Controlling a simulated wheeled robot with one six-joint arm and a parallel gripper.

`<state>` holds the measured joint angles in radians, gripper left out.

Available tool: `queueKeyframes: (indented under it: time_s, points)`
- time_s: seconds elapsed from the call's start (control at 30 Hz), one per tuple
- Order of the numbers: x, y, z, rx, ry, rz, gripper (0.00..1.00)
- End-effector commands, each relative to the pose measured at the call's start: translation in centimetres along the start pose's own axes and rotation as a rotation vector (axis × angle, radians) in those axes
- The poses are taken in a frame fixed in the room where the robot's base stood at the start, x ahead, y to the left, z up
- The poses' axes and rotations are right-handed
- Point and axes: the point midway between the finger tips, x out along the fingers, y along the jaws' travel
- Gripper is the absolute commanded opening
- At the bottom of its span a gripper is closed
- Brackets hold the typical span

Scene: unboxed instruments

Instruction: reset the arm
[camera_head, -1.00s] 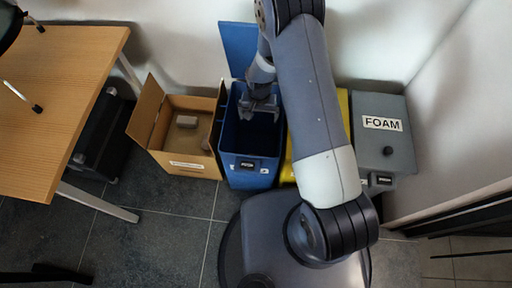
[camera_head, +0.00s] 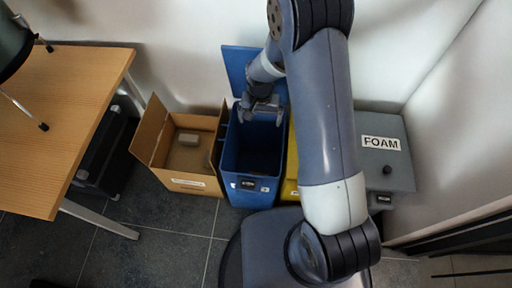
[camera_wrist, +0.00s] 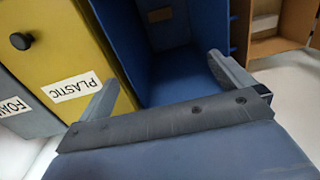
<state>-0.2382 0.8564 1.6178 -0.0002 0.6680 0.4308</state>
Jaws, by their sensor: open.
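My gripper (camera_head: 260,113) is at the top back of the open blue bin (camera_head: 247,196), beside its raised lid. In the wrist view my gripper (camera_wrist: 158,88) has its two fingers wide apart with nothing between them. The blue bin (camera_wrist: 165,85) lies beyond the fingers there, and what I see of its inside looks empty. My arm (camera_head: 325,110) reaches up from my base and bends back down toward the bin, hiding part of the bins behind it.
An open cardboard box (camera_head: 190,183) with a small block (camera_head: 188,139) stands left of the blue bin. A yellow bin (camera_wrist: 72,55) labelled PLASTIC and a grey FOAM bin (camera_head: 388,165) stand right. A wooden table (camera_head: 75,110) is at left; a wall is close behind.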

Motion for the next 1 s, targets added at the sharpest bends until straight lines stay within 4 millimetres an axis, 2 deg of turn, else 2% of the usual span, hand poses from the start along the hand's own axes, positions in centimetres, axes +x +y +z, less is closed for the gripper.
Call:
queueKeyframes:
  time_s: [0.17,0.67,0.8,1.0]
  points:
    - [1.5,0.0,0.0,0.000,-0.002,0.001,1.00]
    - [11.0,0.0,0.1,0.000,-0.003,0.001,1.00]
    - [8.2,0.0,-0.1,0.000,0.003,-0.001,1.00]
    - [6.5,0.0,0.0,0.000,0.001,-0.001,1.00]
